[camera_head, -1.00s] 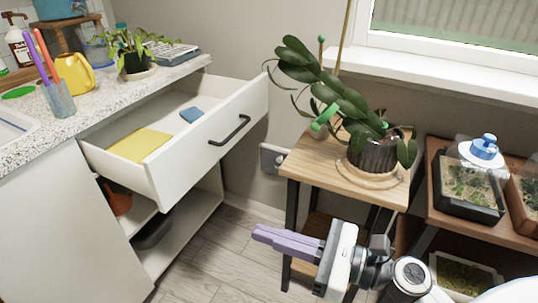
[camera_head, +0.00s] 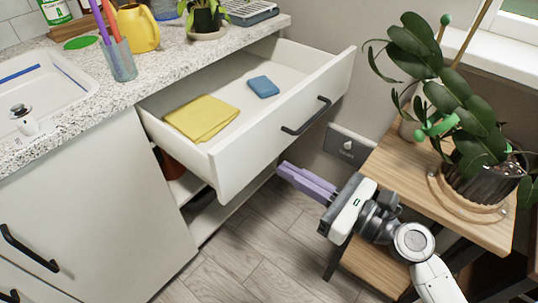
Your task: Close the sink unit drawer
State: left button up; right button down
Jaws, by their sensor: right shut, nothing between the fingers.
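The white sink unit drawer (camera_head: 262,147) stands pulled out from under the speckled counter, with a black bar handle (camera_head: 306,116) on its front. A folded yellow cloth (camera_head: 202,118) and a blue sponge-like block (camera_head: 263,86) lie inside it. My right gripper (camera_head: 284,172), with purple fingers, is shut and empty. In the picture it is just below and to the right of the drawer front, apart from the handle. My left gripper is not in view.
A wooden plant stand (camera_head: 410,176) with a potted orchid (camera_head: 485,170) is at the right, close to my right arm. The counter (camera_head: 165,75) holds a yellow watering can (camera_head: 138,27) and a cup of tools (camera_head: 120,62). Wooden floor (camera_head: 250,245) is clear below the drawer.

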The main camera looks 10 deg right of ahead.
aim_at(256, 151)
jog(key=x, duration=0.6)
jog(key=shift+w, duration=0.1)
jog(key=shift+w, duration=0.1)
